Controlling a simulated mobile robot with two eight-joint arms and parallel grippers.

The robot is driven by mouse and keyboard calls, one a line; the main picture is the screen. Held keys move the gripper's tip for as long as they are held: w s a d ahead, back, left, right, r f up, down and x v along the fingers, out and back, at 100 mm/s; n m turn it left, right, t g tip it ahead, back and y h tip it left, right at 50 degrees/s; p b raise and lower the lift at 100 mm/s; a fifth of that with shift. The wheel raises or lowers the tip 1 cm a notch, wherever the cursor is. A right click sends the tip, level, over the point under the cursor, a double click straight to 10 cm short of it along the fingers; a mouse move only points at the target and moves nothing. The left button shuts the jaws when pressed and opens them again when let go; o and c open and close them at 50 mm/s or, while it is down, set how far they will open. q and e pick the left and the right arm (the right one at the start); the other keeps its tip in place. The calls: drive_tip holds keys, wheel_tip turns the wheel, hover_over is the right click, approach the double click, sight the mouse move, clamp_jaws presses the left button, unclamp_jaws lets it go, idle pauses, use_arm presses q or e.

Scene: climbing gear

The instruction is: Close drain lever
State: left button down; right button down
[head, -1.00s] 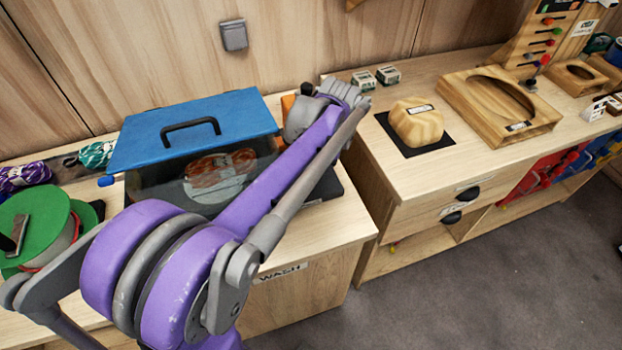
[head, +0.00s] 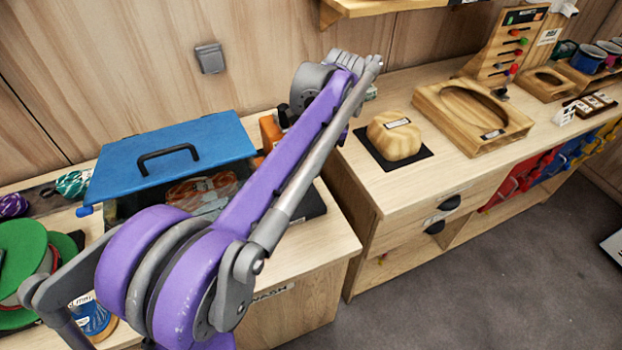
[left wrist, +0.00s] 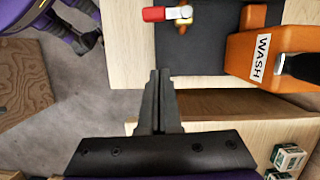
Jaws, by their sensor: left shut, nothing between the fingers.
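A lever with a red handle (left wrist: 155,14) and a small brass-coloured fitting beside it shows at the top of the left wrist view. It lies over a dark mat (left wrist: 195,57). I take it for the drain lever; I cannot make it out in the head view. My left gripper (left wrist: 160,74) is shut and empty, apart from the lever, with its fingertips near the bench edge. In the head view my purple arm crosses the wash tub (head: 130,205), which has a blue lid (head: 175,145), and its fingers are hidden. My right gripper is not in view.
An orange block labelled WASH (left wrist: 265,55) stands right of the lever; it also shows in the head view (head: 270,132). Small boxes (left wrist: 287,157) lie at lower right. A wooden hold (head: 394,135) sits on the right bench. Floor is open in front.

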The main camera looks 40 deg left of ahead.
use_arm(q)
drive_tip(key=b+x, duration=0.1)
drive_tip(key=x, duration=0.2)
drive_tip(key=b+x, duration=0.1)
drive_tip(key=x, duration=0.2)
drive_tip(key=b+x, duration=0.1)
drive_tip(key=x, duration=0.1)
drive_tip(key=shift+s+d+f, duration=0.2)
drive_tip(key=shift+s+f, duration=0.1)
drive_tip(key=shift+s, duration=0.2)
drive_tip(key=shift+s+a+r, duration=0.1)
drive_tip(key=shift+s+a, duration=0.15)
drive_tip(key=shift+s, duration=0.3)
drive_tip(key=shift+s+a+r, duration=0.1)
drive_tip(key=shift+s+a, duration=0.2)
drive_tip(key=shift+s, duration=0.2)
drive_tip(key=shift+s+a, duration=0.25)
drive_tip(key=shift+s, duration=0.3)
drive_tip(key=shift+s+a, duration=0.2)
drive_tip(key=shift+s, duration=0.35)
